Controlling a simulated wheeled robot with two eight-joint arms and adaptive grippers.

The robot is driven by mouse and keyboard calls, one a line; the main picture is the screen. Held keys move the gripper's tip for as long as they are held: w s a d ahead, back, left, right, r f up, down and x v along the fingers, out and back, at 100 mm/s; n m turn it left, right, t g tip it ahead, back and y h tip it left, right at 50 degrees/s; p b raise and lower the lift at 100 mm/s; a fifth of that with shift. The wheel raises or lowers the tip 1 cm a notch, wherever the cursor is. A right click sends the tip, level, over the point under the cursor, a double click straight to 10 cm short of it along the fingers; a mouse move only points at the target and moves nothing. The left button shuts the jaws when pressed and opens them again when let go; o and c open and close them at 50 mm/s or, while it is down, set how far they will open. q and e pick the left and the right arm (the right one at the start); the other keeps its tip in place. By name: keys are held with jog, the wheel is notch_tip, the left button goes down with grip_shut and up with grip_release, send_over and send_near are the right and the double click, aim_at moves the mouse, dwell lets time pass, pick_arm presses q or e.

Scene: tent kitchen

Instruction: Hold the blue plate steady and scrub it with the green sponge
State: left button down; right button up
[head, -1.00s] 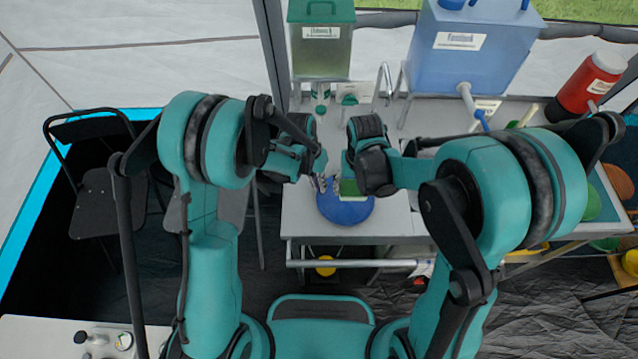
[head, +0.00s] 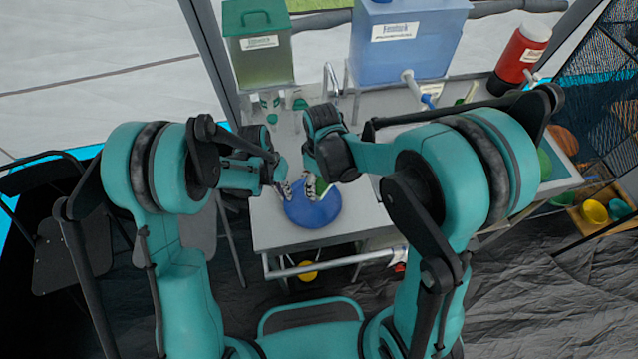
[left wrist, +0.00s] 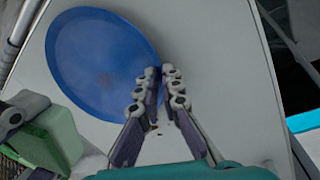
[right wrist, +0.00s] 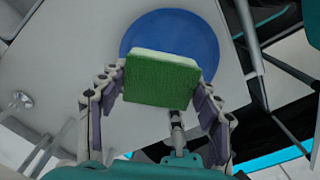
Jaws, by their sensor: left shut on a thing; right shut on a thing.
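The blue plate (head: 313,210) lies on the grey-white counter near its front edge, and a faint brownish mark shows on it in the left wrist view (left wrist: 100,60). My left gripper (head: 284,188) is shut on the plate's rim, at the plate's left side in the head view. My right gripper (head: 313,186) is shut on the green sponge (head: 321,187), at the plate's far side. In the right wrist view the sponge (right wrist: 162,80) sits between the fingers and covers part of the plate. I cannot tell whether the sponge touches the plate.
A green tank (head: 258,55) and a blue tank (head: 405,45) stand behind the counter, with a tap (head: 330,80) between them. A red container (head: 520,53) is at the back right. A dark chair (head: 75,240) stands at the left. Bare counter surrounds the plate.

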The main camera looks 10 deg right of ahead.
jog(key=shift+f, duration=3.45)
jog(key=shift+w+a+f, duration=0.3)
jog(key=shift+a+f, duration=0.15)
jog(key=shift+f, duration=0.15)
jog(key=shift+c, duration=0.3)
jog(key=shift+w+a+r, duration=0.1)
jog(key=shift+w+a, duration=0.15)
jog(key=shift+a, duration=0.3)
jog(key=shift+w+a+r, duration=0.1)
jog(key=shift+w+a, duration=0.15)
jog(key=shift+a, duration=0.25)
jog(key=shift+d+f, duration=0.1)
jog(key=shift+s+d, duration=0.4)
jog(key=shift+d, duration=0.3)
jog(key=shift+s+d, duration=0.35)
jog(key=shift+d, duration=0.35)
jog(key=shift+r, duration=4.05)
pick_arm(q)
jog(key=c, duration=1.6)
grip_release()
